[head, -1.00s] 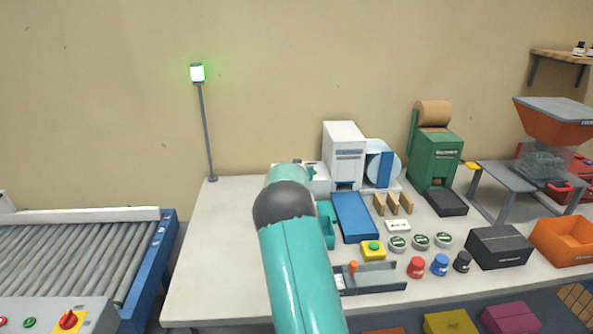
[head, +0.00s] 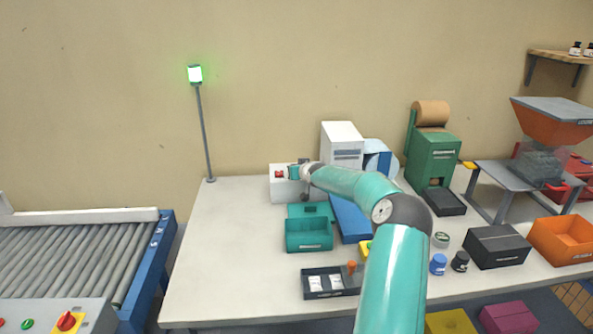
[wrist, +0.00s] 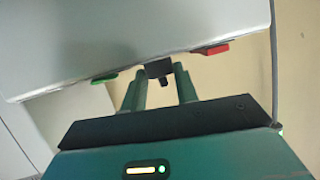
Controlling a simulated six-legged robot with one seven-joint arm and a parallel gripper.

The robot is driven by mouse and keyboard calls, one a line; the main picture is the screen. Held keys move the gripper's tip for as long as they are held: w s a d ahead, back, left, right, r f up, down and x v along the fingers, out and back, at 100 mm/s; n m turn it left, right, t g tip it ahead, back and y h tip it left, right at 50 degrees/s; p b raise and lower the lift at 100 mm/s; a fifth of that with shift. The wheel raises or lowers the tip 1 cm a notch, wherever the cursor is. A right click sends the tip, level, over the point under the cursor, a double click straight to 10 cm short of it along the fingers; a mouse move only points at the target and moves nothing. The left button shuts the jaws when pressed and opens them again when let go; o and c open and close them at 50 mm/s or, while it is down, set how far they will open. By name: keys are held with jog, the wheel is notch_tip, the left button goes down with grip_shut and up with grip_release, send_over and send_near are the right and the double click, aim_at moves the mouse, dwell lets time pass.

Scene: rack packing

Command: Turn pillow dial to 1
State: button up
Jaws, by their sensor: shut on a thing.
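The dial (wrist: 158,68) is a small dark knob on the pale grey face of a control box (wrist: 130,35), seen close in the wrist view. A green button (wrist: 104,77) and a red button (wrist: 210,50) sit on either side of it. My gripper (wrist: 160,82) is shut on the dial, with a finger on each side. In the head view my gripper (head: 294,172) is at the front of the white box (head: 282,191) at the back of the table. The dial is hidden there. Its numbers and setting cannot be read.
A white machine (head: 342,143) stands right of the box. A teal bin (head: 308,243) and a dark tray (head: 318,294) with white packets are in front. A green dispenser (head: 433,158) stands farther right. The table's left part (head: 225,240) is clear.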

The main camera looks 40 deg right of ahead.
jog(key=shift+s+d+f+n+t+y, duration=0.1)
jog(key=shift+d+f+n+t+y, duration=0.05)
jog(key=shift+n+y, duration=0.6)
jog(key=shift+s+d+f+n+t+y, duration=0.1)
jog(key=shift+d+n+t+y, duration=0.05)
jog(key=shift+n+y, duration=0.6)
jog(key=shift+f+n+y, duration=0.1)
jog(key=shift+n+y, duration=0.5)
jog(key=shift+y, duration=0.3)
jog(key=o, duration=1)
jog(key=shift+w+d, duration=0.1)
jog(key=shift+r, duration=0.2)
jog(key=shift+r, duration=0.1)
jog(key=shift+s+r, duration=0.1)
jog(key=shift+s, duration=0.2)
jog(key=v, duration=1.3)
jog(key=shift+c, duration=0.2)
